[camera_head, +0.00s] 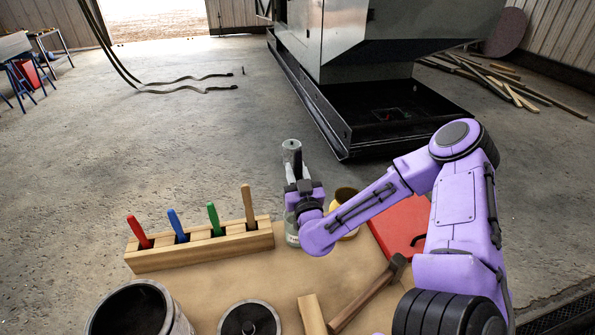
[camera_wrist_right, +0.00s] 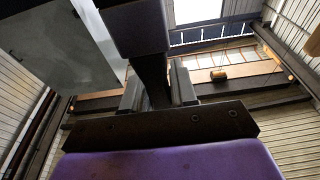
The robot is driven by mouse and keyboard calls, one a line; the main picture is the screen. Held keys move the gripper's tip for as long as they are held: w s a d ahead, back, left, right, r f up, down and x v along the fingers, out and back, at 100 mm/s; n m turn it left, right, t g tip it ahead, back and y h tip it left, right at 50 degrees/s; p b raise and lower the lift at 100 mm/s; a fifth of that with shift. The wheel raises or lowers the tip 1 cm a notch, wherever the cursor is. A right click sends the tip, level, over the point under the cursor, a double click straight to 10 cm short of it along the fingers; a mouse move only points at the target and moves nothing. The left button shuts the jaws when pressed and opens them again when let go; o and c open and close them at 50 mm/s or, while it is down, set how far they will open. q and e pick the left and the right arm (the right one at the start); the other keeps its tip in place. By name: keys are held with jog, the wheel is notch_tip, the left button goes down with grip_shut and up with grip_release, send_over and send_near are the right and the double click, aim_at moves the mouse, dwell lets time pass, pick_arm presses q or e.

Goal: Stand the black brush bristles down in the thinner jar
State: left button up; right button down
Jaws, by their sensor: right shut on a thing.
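My right gripper (camera_head: 303,193) is above the table's far side. It is shut on a dark upright piece, which I take to be the black brush (camera_wrist_right: 152,75); it shows between the fingers in the right wrist view (camera_wrist_right: 158,90). The bristles are not clearly visible. The thinner jar (camera_head: 291,230), pale and glassy, stands just below and behind the gripper, partly covered by it. A grey cylindrical shape rises above the gripper; I cannot tell whether it belongs to the jar or the brush. I cannot tell whether the brush is inside the jar. My left gripper is not in view.
A wooden rack (camera_head: 200,247) holds red, blue, green and tan handles at left. A yellow can (camera_head: 346,197) and a red case (camera_head: 403,222) are right of the jar. A hammer (camera_head: 368,295), a grey pot (camera_head: 130,310) and a round dish (camera_head: 249,319) are nearer.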

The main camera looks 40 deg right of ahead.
notch_tip(320, 180, down, 9)
jog(key=b, duration=0.7)
jog(key=shift+b, duration=0.4)
jog(key=c, duration=0.8)
grip_release()
jog(key=b+v, duration=0.2)
jog(key=v, duration=0.8)
jog(key=shift+s+b, duration=0.25)
jog(key=shift+b, duration=0.15)
jog(key=shift+a, duration=0.1)
